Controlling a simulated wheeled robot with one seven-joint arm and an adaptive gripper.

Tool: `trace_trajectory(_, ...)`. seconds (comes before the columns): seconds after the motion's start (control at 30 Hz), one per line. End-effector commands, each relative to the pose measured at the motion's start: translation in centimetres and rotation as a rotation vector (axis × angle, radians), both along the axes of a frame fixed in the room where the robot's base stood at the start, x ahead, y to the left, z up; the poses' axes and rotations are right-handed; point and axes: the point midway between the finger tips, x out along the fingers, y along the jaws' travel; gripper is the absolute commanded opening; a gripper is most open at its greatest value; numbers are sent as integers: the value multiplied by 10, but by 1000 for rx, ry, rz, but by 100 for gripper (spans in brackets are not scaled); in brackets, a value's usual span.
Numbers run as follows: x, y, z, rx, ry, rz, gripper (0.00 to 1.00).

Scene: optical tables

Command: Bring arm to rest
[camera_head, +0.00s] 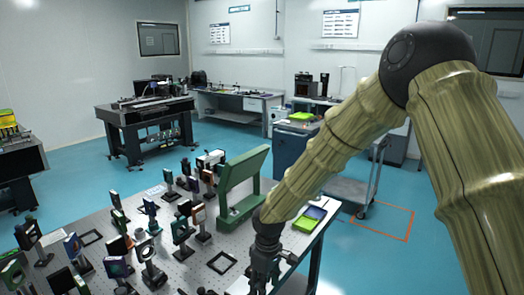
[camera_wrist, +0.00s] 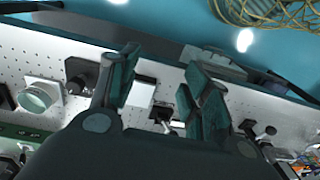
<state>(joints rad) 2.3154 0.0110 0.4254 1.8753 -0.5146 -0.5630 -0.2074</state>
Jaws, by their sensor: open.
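My arm reaches down from the upper right in the head view, bent at a dark elbow joint. My gripper (camera_head: 264,272) hangs at its end over the near right part of the optical table (camera_head: 268,213). In the wrist view my gripper (camera_wrist: 163,88) shows two dark teal fingers spread apart, with nothing held between them. White perforated tabletop and small parts show beyond the fingers. The gap between the fingertips and the tabletop is hard to judge.
Several optical mounts (camera_head: 183,232) crowd the table left of my gripper. A green bracket (camera_head: 241,185) stands close behind it, and a green-edged tray (camera_head: 309,217) lies to its right. A grey cart (camera_head: 345,192) stands beyond. Blue floor at the right is mostly clear.

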Motion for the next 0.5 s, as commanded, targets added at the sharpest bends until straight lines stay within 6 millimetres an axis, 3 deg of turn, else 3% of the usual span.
trace_trajectory(0.27,-35,-12,-64,56,42,-96,48)
trace_trajectory(0.37,-55,-20,-96,81,62,-153,48)
trace_trajectory(0.5,-99,-38,-154,117,96,-276,48)
